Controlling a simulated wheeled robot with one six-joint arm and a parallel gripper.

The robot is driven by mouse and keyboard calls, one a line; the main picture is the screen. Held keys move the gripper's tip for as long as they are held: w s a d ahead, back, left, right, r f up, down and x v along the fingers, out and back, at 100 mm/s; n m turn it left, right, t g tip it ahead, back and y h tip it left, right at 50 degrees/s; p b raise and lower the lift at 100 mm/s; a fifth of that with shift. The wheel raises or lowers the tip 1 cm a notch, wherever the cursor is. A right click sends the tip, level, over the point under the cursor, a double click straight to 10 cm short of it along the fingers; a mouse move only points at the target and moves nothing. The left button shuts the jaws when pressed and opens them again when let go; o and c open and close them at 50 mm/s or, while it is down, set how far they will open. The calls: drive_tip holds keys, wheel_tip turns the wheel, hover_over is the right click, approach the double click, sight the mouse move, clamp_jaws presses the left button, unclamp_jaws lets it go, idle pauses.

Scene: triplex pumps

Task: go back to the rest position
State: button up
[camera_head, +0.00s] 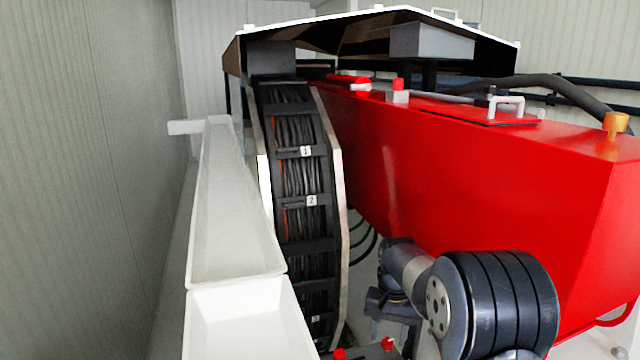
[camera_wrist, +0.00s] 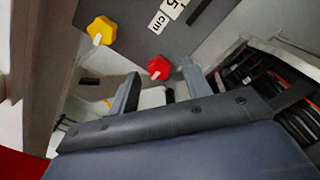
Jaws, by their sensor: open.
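My gripper (camera_wrist: 160,82) shows in the wrist view, with its two grey fingers apart and nothing held between them. A red knob (camera_wrist: 159,68) and a yellow knob (camera_wrist: 102,30) on a grey panel (camera_wrist: 190,40) lie beyond the fingertips. The red knob appears between the fingers, and I cannot tell how far off it is. In the head view my arm is at the lower right, in front of the red tank, and I cannot make out the fingers there.
A large red tank (camera_head: 470,160) fills the right side. A curved cable chain (camera_head: 305,190) and a white trough (camera_head: 230,215) stand left of my arm. Small red knobs (camera_head: 388,343) show at the bottom edge. A ribbed wall (camera_head: 80,170) is at the left.

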wheel_tip(320, 180, up, 10)
wheel_tip(320, 180, down, 10)
drive_tip(key=shift+s+f, duration=0.1)
drive_tip(key=shift+f, duration=0.55)
drive_tip(key=n, duration=0.5)
drive_tip(key=shift+b, duration=0.3)
drive_tip(key=n, duration=0.4)
drive_tip(key=shift+b, duration=0.4)
drive_tip(key=n+b, duration=0.1)
drive_tip(key=n, duration=0.3)
drive_tip(key=n+b, duration=0.1)
drive_tip(key=n, duration=0.3)
drive_tip(key=shift+n+b, duration=0.4)
drive_tip(key=shift+n, duration=0.3)
drive_tip(key=shift+r, duration=1.6)
